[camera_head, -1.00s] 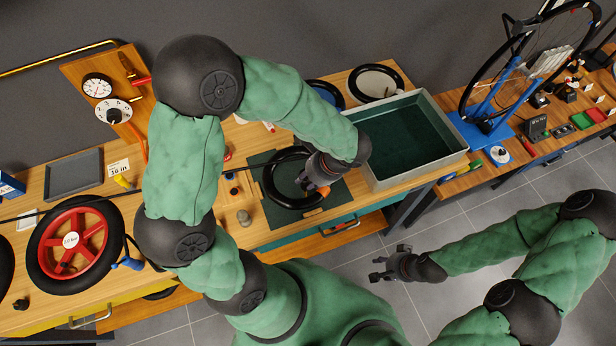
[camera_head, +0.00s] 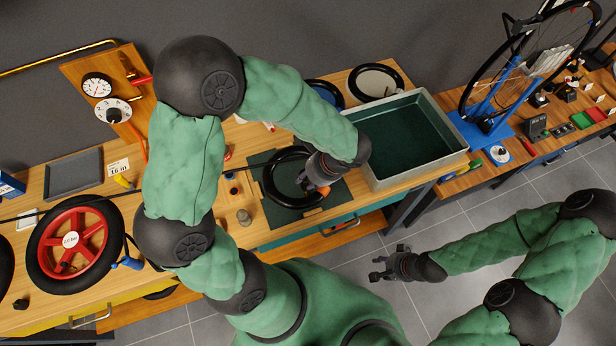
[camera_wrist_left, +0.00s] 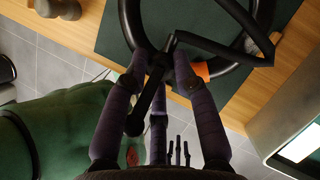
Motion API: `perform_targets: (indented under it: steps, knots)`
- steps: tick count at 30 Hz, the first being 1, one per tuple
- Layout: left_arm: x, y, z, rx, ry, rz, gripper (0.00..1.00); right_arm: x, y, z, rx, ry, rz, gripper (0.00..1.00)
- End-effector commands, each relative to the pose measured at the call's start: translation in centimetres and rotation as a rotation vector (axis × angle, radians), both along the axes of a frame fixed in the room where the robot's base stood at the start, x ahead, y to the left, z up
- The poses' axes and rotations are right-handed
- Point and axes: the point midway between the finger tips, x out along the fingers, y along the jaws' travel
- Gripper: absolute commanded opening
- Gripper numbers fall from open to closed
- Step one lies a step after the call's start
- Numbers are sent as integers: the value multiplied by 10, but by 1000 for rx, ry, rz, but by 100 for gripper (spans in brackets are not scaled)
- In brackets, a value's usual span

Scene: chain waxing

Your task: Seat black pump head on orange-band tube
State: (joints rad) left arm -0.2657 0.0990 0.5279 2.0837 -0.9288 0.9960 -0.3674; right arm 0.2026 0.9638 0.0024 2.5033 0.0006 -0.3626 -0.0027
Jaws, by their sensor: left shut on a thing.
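The black tube (camera_head: 268,190) lies as a ring on the dark green mat (camera_head: 330,203). Its orange band (camera_head: 323,191) shows beside my left gripper (camera_head: 314,183), at the ring's right side. In the left wrist view, my left gripper (camera_wrist_left: 160,72) is shut on a slim black piece (camera_wrist_left: 150,96), which looks like the pump head. The orange band (camera_wrist_left: 201,71) is just right of the fingers there. The fingers hide much of the held piece, so I cannot tell whether it touches the tube's valve. My right gripper (camera_head: 378,270) is open and empty above the floor.
A water basin (camera_head: 440,122) stands right of the mat. A red-rimmed wheel (camera_head: 72,240) lies at the left. Small cylinders (camera_head: 243,217) stand left of the mat. A dial panel (camera_head: 100,92) rises at the back left. The floor is clear around my right gripper.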

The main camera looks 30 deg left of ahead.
Motion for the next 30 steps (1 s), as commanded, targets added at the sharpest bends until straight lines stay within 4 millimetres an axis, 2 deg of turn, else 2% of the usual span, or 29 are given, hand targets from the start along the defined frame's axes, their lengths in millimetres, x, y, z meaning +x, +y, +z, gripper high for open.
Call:
perform_targets:
  steps: [30]
  knots:
    - [0,0,-13,0,0,0,0,0,0,-11,0,0,0,40]
